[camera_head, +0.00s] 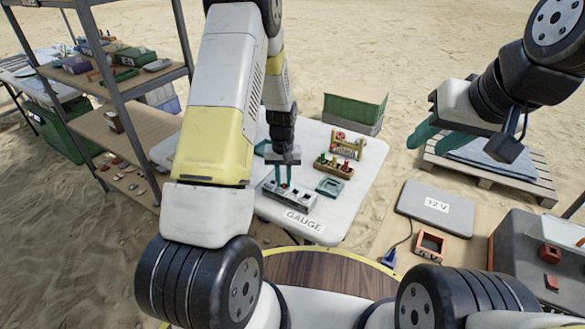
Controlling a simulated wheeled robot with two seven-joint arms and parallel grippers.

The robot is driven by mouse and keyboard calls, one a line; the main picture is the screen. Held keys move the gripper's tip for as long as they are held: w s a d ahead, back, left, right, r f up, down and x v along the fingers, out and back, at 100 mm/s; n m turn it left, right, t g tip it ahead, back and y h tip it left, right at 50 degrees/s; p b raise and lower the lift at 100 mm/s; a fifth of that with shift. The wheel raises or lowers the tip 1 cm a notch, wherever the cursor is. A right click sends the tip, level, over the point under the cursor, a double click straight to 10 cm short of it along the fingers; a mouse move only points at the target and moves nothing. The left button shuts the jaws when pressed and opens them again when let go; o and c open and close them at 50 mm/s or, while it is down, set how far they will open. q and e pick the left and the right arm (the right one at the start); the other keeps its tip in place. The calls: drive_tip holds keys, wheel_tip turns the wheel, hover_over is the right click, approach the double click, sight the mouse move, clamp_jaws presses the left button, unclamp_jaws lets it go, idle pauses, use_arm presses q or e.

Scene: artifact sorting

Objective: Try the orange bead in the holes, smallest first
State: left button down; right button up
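The grey gauge block (297,201) with dark holes in its top lies on the white table, behind a "GAUGE" label (304,220). My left gripper (283,184) points straight down over the left part of the block. Its teal fingers are close together, with the small orange bead (284,186) showing between the tips. Whether the bead touches a hole, and which one, is too small to tell. My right gripper (436,138) is raised to the right of the table, its teal fingers apart and empty.
A shelf (125,85) is at left.

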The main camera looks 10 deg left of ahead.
sight(284, 184)
use_arm(q)
drive_tip(key=shift+r, duration=3)
